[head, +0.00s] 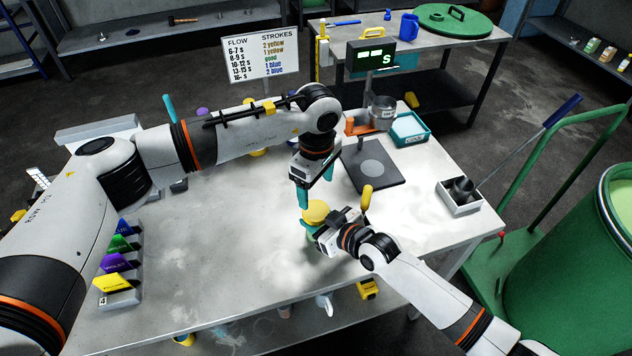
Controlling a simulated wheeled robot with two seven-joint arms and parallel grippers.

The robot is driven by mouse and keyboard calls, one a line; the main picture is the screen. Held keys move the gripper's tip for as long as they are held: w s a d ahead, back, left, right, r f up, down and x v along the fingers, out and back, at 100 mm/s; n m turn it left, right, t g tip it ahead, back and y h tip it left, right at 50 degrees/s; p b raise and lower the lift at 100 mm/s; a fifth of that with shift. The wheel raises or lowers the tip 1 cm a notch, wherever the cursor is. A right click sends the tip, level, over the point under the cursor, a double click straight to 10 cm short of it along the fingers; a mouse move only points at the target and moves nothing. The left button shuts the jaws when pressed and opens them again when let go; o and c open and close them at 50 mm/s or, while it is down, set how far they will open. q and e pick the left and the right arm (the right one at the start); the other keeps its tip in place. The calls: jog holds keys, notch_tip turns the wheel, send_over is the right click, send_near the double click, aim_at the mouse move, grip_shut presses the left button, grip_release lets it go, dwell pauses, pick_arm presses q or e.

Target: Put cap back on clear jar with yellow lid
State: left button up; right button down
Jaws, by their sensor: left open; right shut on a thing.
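The jar's round yellow lid (316,211) shows near the middle of the table, at the upper end of the jar. The jar body is mostly hidden by my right gripper (314,235), which comes in from the lower right and is shut on the jar just below the lid. I cannot tell whether the lid sits fully on the jar. My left gripper (314,190) points down just above and behind the lid, with its teal fingers apart and nothing seen between them.
A dark plate (374,168) with a viscosity cup (382,113) on a stand is behind. Coloured blocks (118,262) stand at left. The table's (215,250) front middle is clear.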

pick_arm(q)
jog(key=n, duration=3.3)
jog(key=shift+r, duration=0.1)
